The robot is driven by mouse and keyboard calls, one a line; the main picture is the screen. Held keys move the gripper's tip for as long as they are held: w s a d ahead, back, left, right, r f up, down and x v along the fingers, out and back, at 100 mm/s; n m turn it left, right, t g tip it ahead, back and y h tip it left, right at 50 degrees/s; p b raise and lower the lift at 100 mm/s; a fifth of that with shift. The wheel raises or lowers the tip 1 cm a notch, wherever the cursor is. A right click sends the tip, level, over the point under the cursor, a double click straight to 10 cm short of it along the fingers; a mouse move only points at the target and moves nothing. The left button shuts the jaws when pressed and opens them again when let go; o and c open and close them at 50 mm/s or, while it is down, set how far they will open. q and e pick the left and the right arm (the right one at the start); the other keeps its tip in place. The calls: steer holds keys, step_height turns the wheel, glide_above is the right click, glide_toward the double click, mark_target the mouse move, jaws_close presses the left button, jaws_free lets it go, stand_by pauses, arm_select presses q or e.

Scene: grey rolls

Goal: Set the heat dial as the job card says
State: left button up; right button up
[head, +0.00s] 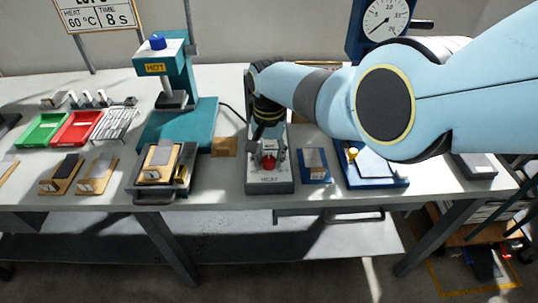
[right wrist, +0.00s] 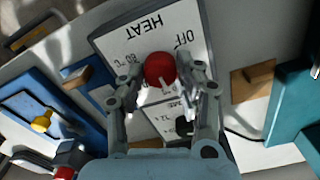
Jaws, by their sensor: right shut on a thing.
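The job card (head: 95,14) at the upper left reads HEAT 60 °C and TIME 8 s. The heat dial (head: 269,162) is a red round knob on the grey control box (head: 270,187) at the front middle of the bench. In the right wrist view the red dial (right wrist: 160,68) sits between the two fingertips, with HEAT and OFF printed upside down around it. My right gripper (head: 268,150) reaches down from above and is shut on the dial; in the wrist view its fingers (right wrist: 160,82) touch both sides. I cannot tell the exact setting. My left gripper is not in view.
A black knob (right wrist: 184,127) sits close below the dial in the wrist view. A teal press (head: 178,118) marked HOT stands left of the box. A blue device with a round gauge (head: 386,20) stands right. Red (head: 76,129) and green trays (head: 41,130) lie far left.

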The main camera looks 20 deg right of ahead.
mark_target(269, 159)
stand_by(0.5)
steer(key=o, duration=1.1)
steer(key=shift+o, duration=0.2)
step_height(269, 159, up, 12)
